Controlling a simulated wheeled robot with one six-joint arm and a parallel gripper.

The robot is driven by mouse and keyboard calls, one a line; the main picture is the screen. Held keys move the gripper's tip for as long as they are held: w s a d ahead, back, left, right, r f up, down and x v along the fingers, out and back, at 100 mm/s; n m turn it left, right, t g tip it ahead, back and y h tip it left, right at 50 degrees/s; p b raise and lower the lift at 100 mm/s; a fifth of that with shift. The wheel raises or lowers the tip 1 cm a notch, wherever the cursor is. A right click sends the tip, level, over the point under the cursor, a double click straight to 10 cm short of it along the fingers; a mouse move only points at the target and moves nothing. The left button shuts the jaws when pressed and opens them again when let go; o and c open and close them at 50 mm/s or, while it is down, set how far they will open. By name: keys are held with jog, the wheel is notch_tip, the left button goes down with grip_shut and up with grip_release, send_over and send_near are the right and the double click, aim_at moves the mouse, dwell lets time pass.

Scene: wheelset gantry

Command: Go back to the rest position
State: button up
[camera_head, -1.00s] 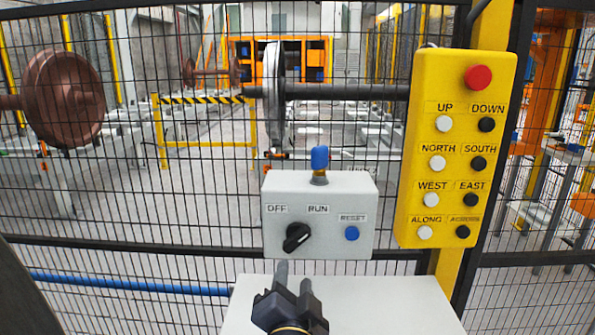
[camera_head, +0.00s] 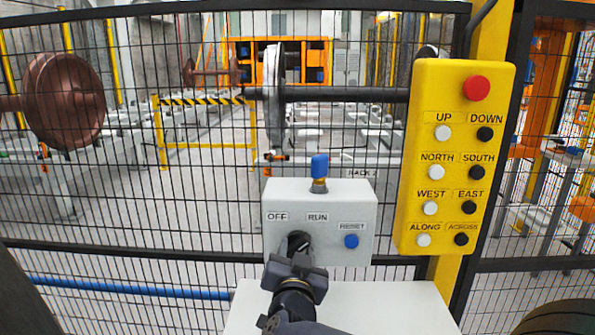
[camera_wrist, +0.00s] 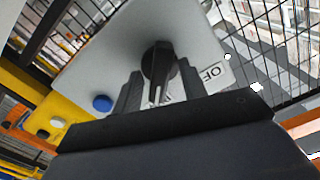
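My gripper (camera_head: 298,258) is in front of the grey control box (camera_head: 364,205), at its black selector knob (camera_head: 297,240). In the wrist view its two fingers (camera_wrist: 160,92) stand apart, one on each side of the knob (camera_wrist: 157,62); I see no clear contact. The knob's white mark points toward the RUN label, which the fingers partly hide. The OFF label (camera_wrist: 213,75) is clear of them. The blue RESET button (camera_head: 351,241) is to the right of the knob in the head view.
A yellow pendant (camera_head: 456,150) with a red button and several black and white buttons hangs right of the box. A blue-topped lamp (camera_head: 319,172) stands on the box. A pale shelf (camera_head: 390,305) lies below. Wire fence is behind; wheelsets (camera_head: 65,100) stand beyond it.

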jog(key=shift+n+p, duration=1.25)
jog(key=shift+n, duration=0.95)
